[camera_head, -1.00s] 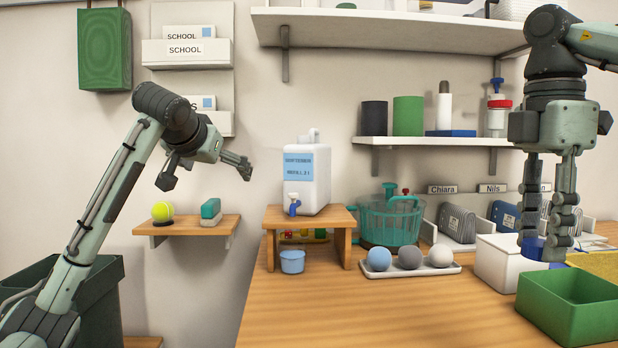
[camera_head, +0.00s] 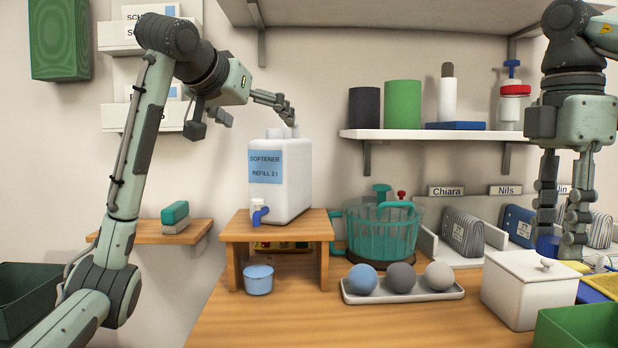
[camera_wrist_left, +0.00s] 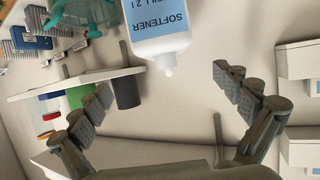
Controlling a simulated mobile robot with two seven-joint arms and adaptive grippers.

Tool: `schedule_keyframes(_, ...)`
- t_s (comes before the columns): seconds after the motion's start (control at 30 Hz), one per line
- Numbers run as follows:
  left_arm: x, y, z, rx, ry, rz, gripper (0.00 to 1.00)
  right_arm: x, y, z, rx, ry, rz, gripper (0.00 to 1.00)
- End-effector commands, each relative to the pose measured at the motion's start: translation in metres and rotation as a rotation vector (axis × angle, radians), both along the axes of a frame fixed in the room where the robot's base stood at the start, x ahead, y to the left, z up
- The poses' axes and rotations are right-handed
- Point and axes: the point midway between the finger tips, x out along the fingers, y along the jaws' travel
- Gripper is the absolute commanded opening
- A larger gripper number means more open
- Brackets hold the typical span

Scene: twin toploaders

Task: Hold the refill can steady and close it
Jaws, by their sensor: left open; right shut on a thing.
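The refill can (camera_head: 294,180) is white with a blue label reading "SOFTENER REFILL 2 l" and a blue tap low on its front. It stands upright on a small wooden stand (camera_head: 280,226). My left gripper (camera_head: 290,110) is open just above the can's top. In the left wrist view, the can's white top and narrow neck (camera_wrist_left: 168,69) point between the open fingers of the left gripper (camera_wrist_left: 156,82), apart from them. No cap shows on the neck there. My right gripper (camera_head: 563,245) is shut on a blue thing (camera_head: 546,247), largely hidden by its fingers.
A teal basket (camera_head: 382,235), a tray of balls (camera_head: 402,295), a lidded white box (camera_head: 530,290) and a green bin (camera_head: 580,328) fill the bench to the right. A shelf (camera_head: 430,135) hangs above.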

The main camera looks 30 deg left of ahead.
Motion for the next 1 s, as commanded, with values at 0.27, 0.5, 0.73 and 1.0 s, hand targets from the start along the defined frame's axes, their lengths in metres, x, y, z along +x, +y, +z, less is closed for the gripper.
schedule_keyframes(0.27, 0.0, 0.0, 0.0, 0.001, -0.001, 0.001, 1.0, 0.0, 0.0, 0.001, 0.0, -0.001, 0.001, 0.24)
schedule_keyframes(0.5, 0.022, 0.005, -0.01, -0.001, 0.004, 0.001, 1.0, 0.0, 0.0, 0.004, 0.0, -0.001, 0.001, 0.24)
schedule_keyframes(0.73, 0.055, 0.011, -0.023, -0.001, 0.002, 0.0, 1.0, 0.0, 0.0, 0.008, 0.0, -0.001, 0.001, 0.24)
schedule_keyframes(1.0, 0.062, 0.012, -0.026, 0.0, 0.0, 0.001, 1.0, 0.0, 0.0, 0.008, 0.0, -0.001, 0.001, 0.24)
